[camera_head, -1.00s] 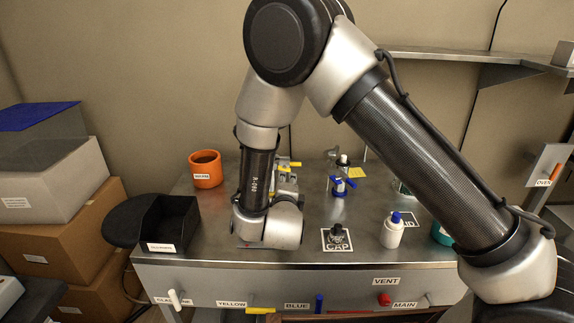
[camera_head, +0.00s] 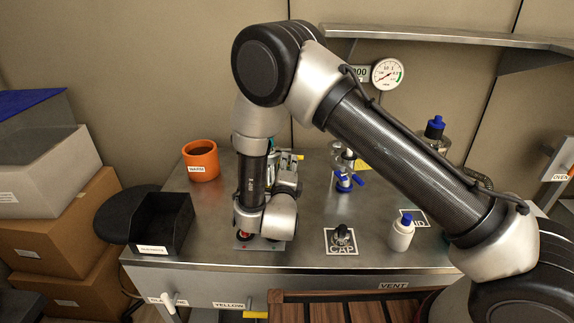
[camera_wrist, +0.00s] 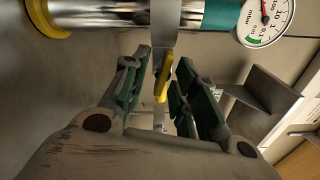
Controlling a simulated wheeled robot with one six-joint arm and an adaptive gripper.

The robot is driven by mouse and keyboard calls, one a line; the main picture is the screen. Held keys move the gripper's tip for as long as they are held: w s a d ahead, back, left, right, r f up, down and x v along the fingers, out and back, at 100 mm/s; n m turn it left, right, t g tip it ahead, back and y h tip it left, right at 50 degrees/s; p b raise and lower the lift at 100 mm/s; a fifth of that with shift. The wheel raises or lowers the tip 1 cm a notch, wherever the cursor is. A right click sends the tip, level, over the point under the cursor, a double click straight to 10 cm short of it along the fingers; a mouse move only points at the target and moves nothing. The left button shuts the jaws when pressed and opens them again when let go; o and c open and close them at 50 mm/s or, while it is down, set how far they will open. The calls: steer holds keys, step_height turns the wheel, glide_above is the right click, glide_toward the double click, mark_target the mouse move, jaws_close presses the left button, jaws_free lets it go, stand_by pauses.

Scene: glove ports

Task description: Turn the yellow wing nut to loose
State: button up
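The yellow wing nut (camera_wrist: 162,82) shows in the wrist view as a narrow yellow piece beside a flat metal strip. My gripper (camera_wrist: 165,88) has its two green-padded fingers apart, one on each side of the yellow piece. Some space shows between the left pad and the yellow piece; the right pad appears very close, and I cannot tell if it touches. In the head view my gripper (camera_head: 287,163) is partly hidden behind my own wrist at the back of the bench, and I cannot make out the wing nut there.
A steel bench (camera_head: 315,215) carries an orange pot (camera_head: 202,160), a black bin (camera_head: 162,222), a blue-handled valve (camera_head: 345,183), a black knob (camera_head: 342,236) and a white bottle (camera_head: 401,233). In the wrist view a silver cylinder (camera_wrist: 110,14) and a gauge (camera_wrist: 266,18) are close above.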

steer(key=shift+w, duration=0.2)
jaws_close()
steer(key=shift+n, duration=0.9)
jaws_free()
